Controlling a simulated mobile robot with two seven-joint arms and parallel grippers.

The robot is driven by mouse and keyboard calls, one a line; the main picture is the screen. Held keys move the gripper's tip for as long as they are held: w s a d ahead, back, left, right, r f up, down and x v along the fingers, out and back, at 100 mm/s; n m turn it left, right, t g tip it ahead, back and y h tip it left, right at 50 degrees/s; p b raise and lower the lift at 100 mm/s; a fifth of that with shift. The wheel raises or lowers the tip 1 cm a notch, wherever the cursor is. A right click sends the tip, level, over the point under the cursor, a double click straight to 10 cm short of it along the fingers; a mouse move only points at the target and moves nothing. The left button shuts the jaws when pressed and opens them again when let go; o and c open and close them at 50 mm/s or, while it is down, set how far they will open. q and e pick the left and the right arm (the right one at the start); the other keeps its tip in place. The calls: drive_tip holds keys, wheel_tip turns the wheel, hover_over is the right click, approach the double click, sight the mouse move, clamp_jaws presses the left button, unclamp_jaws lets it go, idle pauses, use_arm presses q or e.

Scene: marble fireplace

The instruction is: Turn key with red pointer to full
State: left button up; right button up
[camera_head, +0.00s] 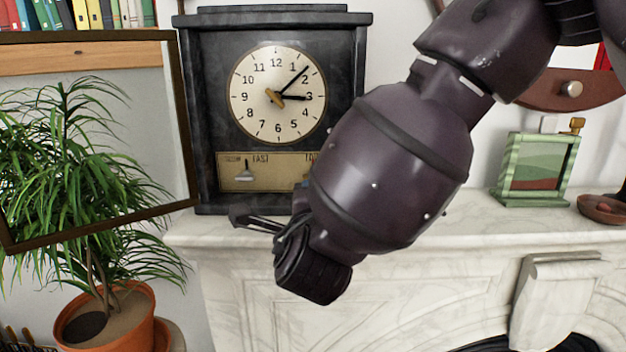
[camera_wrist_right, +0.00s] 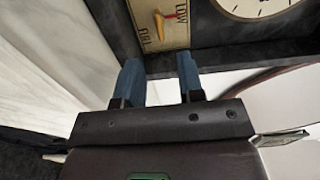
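The brass key with the red pointer (camera_wrist_right: 163,23) shows in the right wrist view on a cream plate between the words FULL and LOW. The pointer's red tip lies on the LOW side. In the head view my right arm hides this key. My right gripper (camera_wrist_right: 160,74) is open and empty, its two blue fingertips at the lower edge of the clock case, apart from the key. In the head view only a bit of blue shows beside the arm. The black mantel clock (camera_head: 190,120) has a cream dial (camera_head: 277,118). My left gripper is not in view.
A second brass key (camera_head: 275,97) sits on the dial, and a small lever (camera_head: 243,172) is by the FAST mark. The clock stands on a marble mantel (camera_head: 450,222). A green picture frame (camera_head: 506,170) and brown dish (camera_head: 603,209) are right; a potted plant (camera_head: 130,320) is left.

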drive_tip(key=w+p, duration=0.1)
drive_tip(key=w, duration=0.7)
drive_tip(key=shift+w, duration=0.1)
drive_tip(key=shift+f, duration=0.1)
clamp_jaws()
